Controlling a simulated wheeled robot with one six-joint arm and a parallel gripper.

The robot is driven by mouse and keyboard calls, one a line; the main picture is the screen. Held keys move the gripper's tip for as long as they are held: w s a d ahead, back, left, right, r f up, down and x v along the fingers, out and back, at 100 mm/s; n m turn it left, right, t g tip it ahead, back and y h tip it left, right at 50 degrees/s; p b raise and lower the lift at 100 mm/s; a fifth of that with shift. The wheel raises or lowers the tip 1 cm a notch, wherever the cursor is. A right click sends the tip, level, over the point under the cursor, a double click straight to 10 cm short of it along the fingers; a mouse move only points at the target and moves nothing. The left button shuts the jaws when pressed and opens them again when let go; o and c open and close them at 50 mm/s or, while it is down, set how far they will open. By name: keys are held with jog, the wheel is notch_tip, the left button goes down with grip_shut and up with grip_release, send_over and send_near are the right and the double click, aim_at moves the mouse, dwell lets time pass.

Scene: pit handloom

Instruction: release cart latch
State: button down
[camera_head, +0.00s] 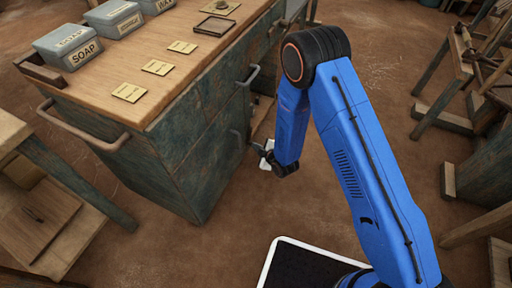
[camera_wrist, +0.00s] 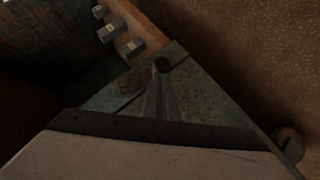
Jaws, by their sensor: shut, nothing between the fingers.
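The cart (camera_head: 180,150) has a worn teal body and a wooden top. My gripper, at the end of my blue arm, is low beside the cart's right side in the head view, mostly hidden by my arm. In the wrist view my gripper (camera_wrist: 161,78) is shut and empty, its narrow fingers pointing at the cart's teal panel (camera_wrist: 100,98).
Soap boxes (camera_head: 68,46) and paper cards (camera_head: 157,67) are on the cart's wooden top. A bar handle (camera_head: 85,133) juts from its near end. A wooden bench (camera_head: 60,215) stands at left, wooden frames (camera_head: 465,80) at right. Brown floor (camera_head: 225,255) lies open between.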

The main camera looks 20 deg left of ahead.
jog(key=shift+w+d+f+n+t+y, duration=0.1)
jog(key=shift+w+f+n+t+y, duration=0.2)
jog(key=shift+w+f+n+t, duration=0.6)
jog(key=shift+s+r, duration=0.1)
jog(key=shift+r, duration=0.05)
jog(key=shift+r, duration=0.6)
jog(key=shift+s, duration=0.1)
